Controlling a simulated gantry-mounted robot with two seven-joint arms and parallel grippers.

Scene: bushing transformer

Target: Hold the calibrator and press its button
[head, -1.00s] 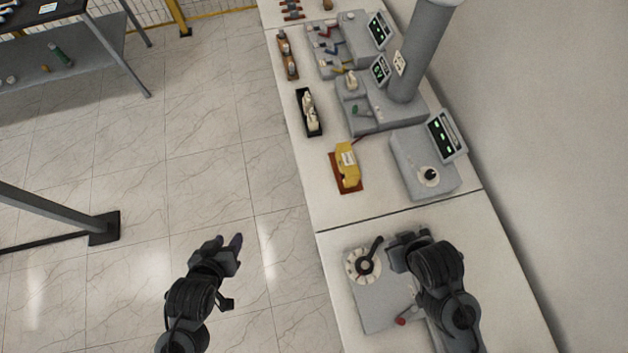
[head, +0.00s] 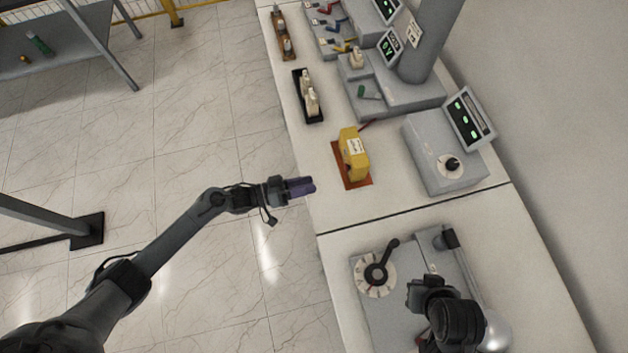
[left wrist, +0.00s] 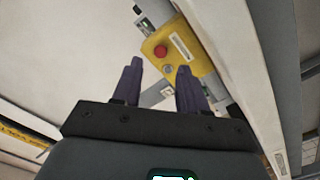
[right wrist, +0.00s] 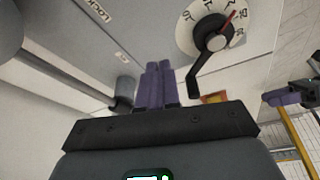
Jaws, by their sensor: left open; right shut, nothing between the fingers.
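The calibrator is most likely the yellow box (head: 354,154), which stands on a red-brown base (head: 352,179) near the bench's left edge. In the left wrist view the yellow box (left wrist: 187,47) shows a red round button (left wrist: 167,49) and a grey knob-like spot below it. My left gripper (head: 302,187) is left of the box, over the bench edge, apart from it. Its fingers (left wrist: 156,88) are open and empty, with the box beyond the right fingertip. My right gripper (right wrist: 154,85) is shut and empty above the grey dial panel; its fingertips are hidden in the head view.
The dial with a black lever (head: 377,274) is beside my right gripper, and also shows in the right wrist view (right wrist: 213,35). A grey box with a screen (head: 445,155) stands right of the yellow box. A black tray (head: 297,98) lies behind. Bench between is clear.

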